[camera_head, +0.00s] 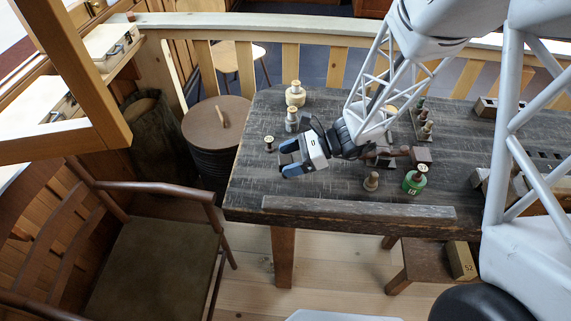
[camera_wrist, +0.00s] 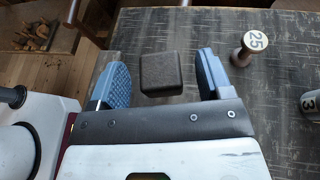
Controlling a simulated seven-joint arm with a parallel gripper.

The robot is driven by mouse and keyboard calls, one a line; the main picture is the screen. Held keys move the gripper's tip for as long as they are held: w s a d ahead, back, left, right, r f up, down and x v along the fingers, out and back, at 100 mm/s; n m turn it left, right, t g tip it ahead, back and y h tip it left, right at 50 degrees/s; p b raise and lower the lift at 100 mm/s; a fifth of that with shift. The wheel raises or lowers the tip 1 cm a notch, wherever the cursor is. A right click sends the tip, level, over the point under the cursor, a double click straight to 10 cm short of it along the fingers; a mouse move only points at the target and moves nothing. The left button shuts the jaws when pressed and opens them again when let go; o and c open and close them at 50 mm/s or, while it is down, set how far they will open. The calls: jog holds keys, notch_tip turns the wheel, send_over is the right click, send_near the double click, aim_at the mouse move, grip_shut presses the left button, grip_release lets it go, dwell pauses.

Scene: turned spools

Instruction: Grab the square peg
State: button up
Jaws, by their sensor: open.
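The square peg (camera_wrist: 160,74) is a dark brown block with a square top and rounded corners. In the wrist view it is between the two blue fingers of my gripper (camera_wrist: 163,73), with a gap on either side. My gripper is open and touches the peg with neither finger, as far as I can see. In the head view my gripper (camera_head: 284,158) is low over the left part of the dark table (camera_head: 252,185). I cannot make out the peg there.
A grey piece marked 3 (camera_wrist: 312,103) is at the right edge. A green spool (camera_head: 415,181) and other spools stand further right. The table's front left is clear.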

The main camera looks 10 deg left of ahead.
jog(key=shift+s+a+f, duration=0.1)
jog(key=shift+a+f, duration=0.15)
jog(key=shift+a, duration=0.25)
jog(key=c, duration=1)
jog(key=shift+r, duration=0.1)
jog(key=shift+r, duration=0.7)
jog(key=shift+s+d+r, duration=0.15)
jog(key=shift+s+r, duration=0.1)
jog(key=shift+r, duration=0.3)
jog(key=shift+s+d+r, duration=0.1)
jog(key=shift+s+r, duration=0.15)
jog(key=shift+r, duration=0.25)
jog(key=s+d, duration=0.3)
jog(key=s, duration=0.3)
jog(key=s+d+r, duration=0.1)
jog(key=s+d, duration=0.2)
jog(key=s, duration=0.4)
jog(key=shift+s+d+r, duration=0.15)
jog(key=shift+s+d, duration=0.05)
jog(key=shift+d, duration=0.05)
